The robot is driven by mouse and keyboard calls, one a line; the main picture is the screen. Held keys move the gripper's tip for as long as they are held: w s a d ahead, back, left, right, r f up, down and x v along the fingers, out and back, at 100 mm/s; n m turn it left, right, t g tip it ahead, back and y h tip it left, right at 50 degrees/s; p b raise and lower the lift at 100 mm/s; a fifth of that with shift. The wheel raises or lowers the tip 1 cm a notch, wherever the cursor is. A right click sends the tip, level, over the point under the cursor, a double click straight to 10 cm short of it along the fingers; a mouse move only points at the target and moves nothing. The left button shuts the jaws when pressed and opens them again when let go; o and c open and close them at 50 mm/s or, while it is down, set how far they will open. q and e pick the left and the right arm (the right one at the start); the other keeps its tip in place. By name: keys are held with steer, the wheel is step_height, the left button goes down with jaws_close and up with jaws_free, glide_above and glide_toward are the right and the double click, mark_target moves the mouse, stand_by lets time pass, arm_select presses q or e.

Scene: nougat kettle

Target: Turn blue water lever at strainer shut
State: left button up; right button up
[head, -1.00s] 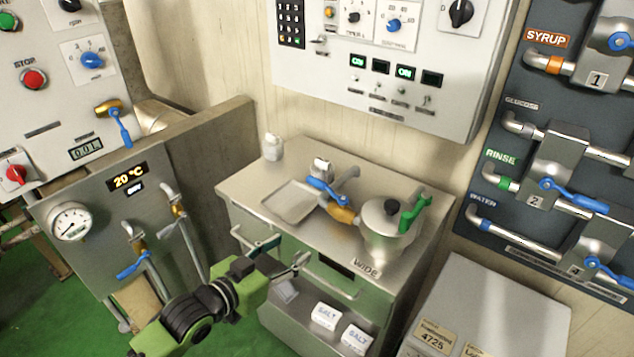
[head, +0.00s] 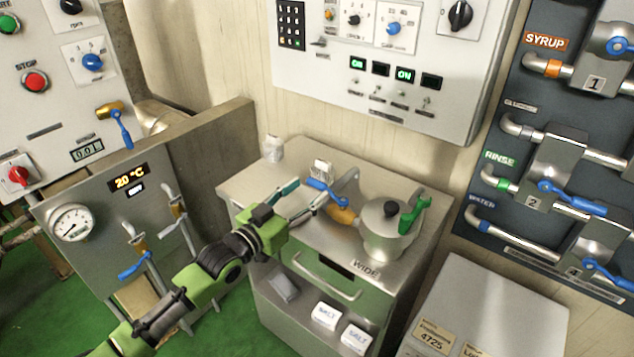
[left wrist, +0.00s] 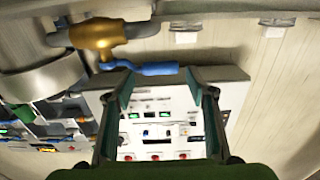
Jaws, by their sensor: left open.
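The blue water lever (head: 329,193) sits on a brass valve (head: 343,215) beside the metal strainer (head: 386,240), which has a black knob and green handle. The lever slants from upper left to lower right. My left gripper (head: 308,194) is open and empty, its fingertips close by the lever's left end. In the left wrist view, the blue lever (left wrist: 150,69) lies crosswise by the open fingertips (left wrist: 162,76), below the brass valve body (left wrist: 97,36). I cannot tell whether a finger touches it. My right gripper is not in view.
The steel cabinet top (head: 245,187) carries a white bottle (head: 273,148) and a small white block (head: 322,169). A control panel (head: 385,70) hangs above. A pipe panel (head: 520,215) stands to the right. Salt packs (head: 326,315) lie on the lower shelf.

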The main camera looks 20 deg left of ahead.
mark_target(314, 186)
arm_select(q)
steer(key=shift+x, duration=2.4)
jaws_close()
